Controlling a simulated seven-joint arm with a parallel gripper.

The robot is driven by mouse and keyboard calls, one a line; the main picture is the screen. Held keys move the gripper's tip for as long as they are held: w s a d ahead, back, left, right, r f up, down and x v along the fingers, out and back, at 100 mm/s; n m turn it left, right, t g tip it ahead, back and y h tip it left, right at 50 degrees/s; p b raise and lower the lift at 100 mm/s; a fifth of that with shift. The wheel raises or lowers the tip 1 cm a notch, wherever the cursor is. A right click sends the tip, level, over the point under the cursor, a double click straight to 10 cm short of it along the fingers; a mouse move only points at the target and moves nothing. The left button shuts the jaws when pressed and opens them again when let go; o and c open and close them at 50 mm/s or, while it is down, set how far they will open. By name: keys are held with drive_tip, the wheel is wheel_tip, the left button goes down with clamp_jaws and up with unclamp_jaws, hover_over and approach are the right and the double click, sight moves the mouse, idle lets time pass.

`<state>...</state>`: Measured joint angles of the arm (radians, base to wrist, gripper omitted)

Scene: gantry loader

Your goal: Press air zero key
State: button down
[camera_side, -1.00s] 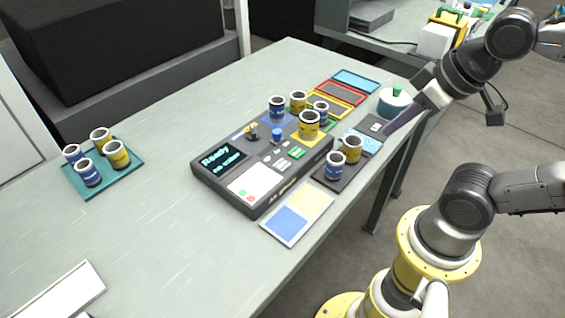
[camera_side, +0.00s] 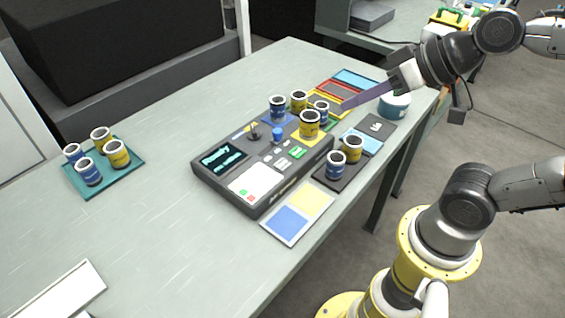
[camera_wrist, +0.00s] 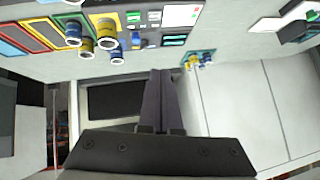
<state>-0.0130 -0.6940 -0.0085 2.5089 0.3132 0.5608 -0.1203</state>
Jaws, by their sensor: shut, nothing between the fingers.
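The dark control unit (camera_side: 225,185) sits on the table. Its top has a lit screen (camera_side: 221,157), a white panel (camera_side: 255,183), a blue knob (camera_side: 277,134), a small black lever (camera_side: 253,131), and several small white and green keys (camera_side: 297,152). The key labels are too small to read, so I cannot tell which is the air zero key. In the wrist view the unit (camera_wrist: 153,30) is upside down at the top. My gripper (camera_side: 345,105) is shut and empty, its long dark fingers held above the table to the right of the unit, apart from the keys. The fingers also show in the wrist view (camera_wrist: 160,74).
Blue and yellow cups (camera_side: 309,123) stand at the unit's back right, close to my fingertips. Two more cups stand on a dark tray (camera_side: 325,181) at right. A teal tray (camera_side: 137,167) with several cups is at left. A teal pot (camera_side: 397,110) stands behind my fingers.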

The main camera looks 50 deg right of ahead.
drive_tip(key=w+a+r+m+t, duration=0.1)
drive_tip(key=w+a+m+t, duration=0.1)
drive_tip(key=w, duration=0.3)
drive_tip(key=m+g+h, duration=0.1)
drive_tip(key=m+g, duration=0.1)
drive_tip(key=m, duration=0.3)
hover_over(286, 167)
wheel_tip(286, 167, down, 10)
drive_tip(key=shift+r, duration=0.15)
drive_tip(key=shift+d+f, duration=0.1)
drive_tip(key=shift+f, duration=0.1)
drive_tip(key=shift+f, duration=4.15)
drive_tip(key=shift+f, duration=0.15)
